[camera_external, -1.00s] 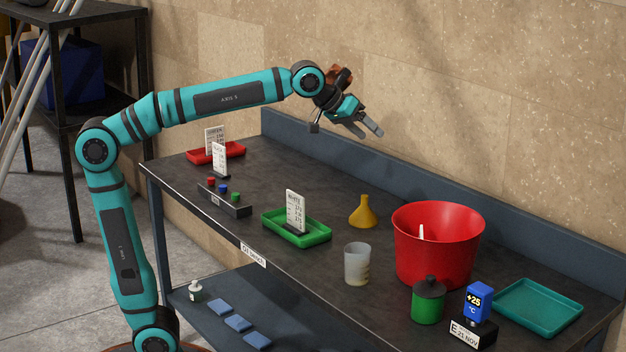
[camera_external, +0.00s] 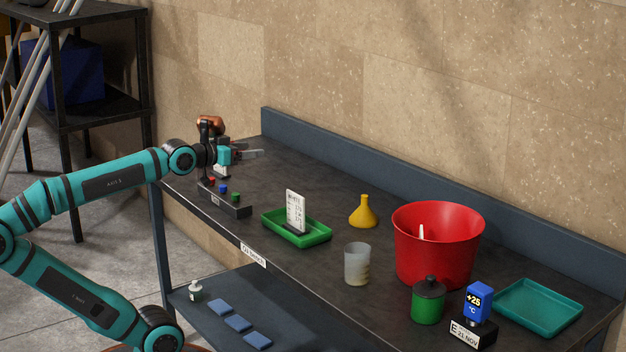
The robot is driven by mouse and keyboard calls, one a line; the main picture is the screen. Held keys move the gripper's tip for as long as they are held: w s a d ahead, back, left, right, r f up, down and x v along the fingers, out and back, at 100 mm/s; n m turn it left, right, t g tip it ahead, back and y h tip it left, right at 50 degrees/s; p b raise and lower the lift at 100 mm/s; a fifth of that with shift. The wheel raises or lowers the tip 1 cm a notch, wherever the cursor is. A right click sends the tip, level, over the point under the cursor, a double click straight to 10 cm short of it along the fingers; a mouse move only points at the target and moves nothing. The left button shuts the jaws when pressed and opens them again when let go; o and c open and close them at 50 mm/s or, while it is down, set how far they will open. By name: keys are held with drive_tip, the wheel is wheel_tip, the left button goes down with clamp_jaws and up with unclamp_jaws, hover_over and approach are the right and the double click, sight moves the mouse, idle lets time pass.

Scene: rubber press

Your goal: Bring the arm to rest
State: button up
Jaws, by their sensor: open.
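My gripper (camera_external: 250,154) is open and empty. It is above the left end of the dark workbench (camera_external: 330,185), pointing right. It stands in front of the place where the red tray is, so that tray is mostly or wholly hidden. A box with red, blue and green buttons (camera_external: 223,198) sits just below my gripper. I cannot tell the exact gap between them.
A green tray with a white card (camera_external: 320,237), a yellow funnel (camera_external: 363,214), a cloudy beaker (camera_external: 356,265), a red bucket (camera_external: 437,255), a green jar (camera_external: 428,303), a blue +25 °C display (camera_external: 478,301) and a teal tray (camera_external: 538,307) stand on the bench. The wall is behind.

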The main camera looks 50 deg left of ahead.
drive_tip(key=shift+s+a+f+t+y, duration=0.15)
drive_tip(key=shift+s+a+f, duration=0.25)
drive_tip(key=shift+s, duration=0.2)
drive_tip(key=shift+s+a+f+t+y, duration=0.15)
drive_tip(key=shift+s+a+f, duration=0.15)
drive_tip(key=shift+s+f, duration=0.25)
idle(0.4)
